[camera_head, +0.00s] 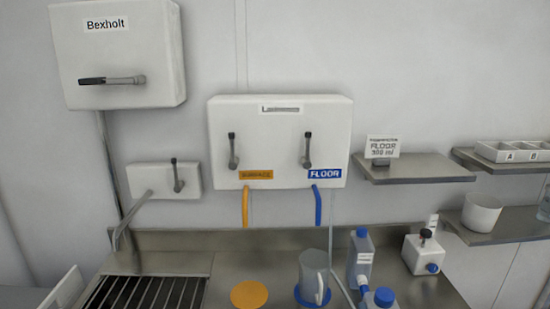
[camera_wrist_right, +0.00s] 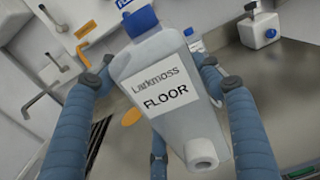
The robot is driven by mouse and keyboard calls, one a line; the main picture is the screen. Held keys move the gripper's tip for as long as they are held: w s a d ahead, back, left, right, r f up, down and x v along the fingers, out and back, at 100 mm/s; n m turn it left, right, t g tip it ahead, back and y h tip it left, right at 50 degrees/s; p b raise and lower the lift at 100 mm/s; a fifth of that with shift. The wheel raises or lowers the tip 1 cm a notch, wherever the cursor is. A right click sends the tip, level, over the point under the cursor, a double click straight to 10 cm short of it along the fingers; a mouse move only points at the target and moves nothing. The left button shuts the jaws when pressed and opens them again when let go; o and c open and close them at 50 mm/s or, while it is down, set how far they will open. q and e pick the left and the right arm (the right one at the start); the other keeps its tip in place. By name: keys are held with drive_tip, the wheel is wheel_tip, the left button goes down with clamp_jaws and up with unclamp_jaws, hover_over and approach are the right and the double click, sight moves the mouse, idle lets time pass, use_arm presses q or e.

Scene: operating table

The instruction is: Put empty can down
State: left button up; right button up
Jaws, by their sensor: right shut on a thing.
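A grey-white can (camera_wrist_right: 172,95) labelled "Larkmoss FLOOR" fills the middle of the right wrist view. It has a blue cap at one end and a round white opening at the other. My right gripper (camera_wrist_right: 160,110) has its blue fingers around the can and is shut on it. In the head view, a blue-capped container (camera_head: 380,300) at the bottom edge may be this can; most of it is cut off. Whether the held can touches any surface cannot be told. My left gripper is not in view.
A steel counter (camera_head: 225,268) holds an orange disc (camera_head: 249,295), a grey jug (camera_head: 314,274) on a blue disc, another blue-capped bottle (camera_head: 361,258) and a white pump box (camera_head: 423,254). A drain grate (camera_head: 145,293) is left. Shelves (camera_head: 415,168) and a dispenser (camera_head: 280,140) are on the wall.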

drive_tip(key=s+f, duration=0.3)
drive_tip(key=s, duration=0.6)
drive_tip(key=shift+d, duration=0.2)
drive_tip(key=shift+s+r, duration=0.1)
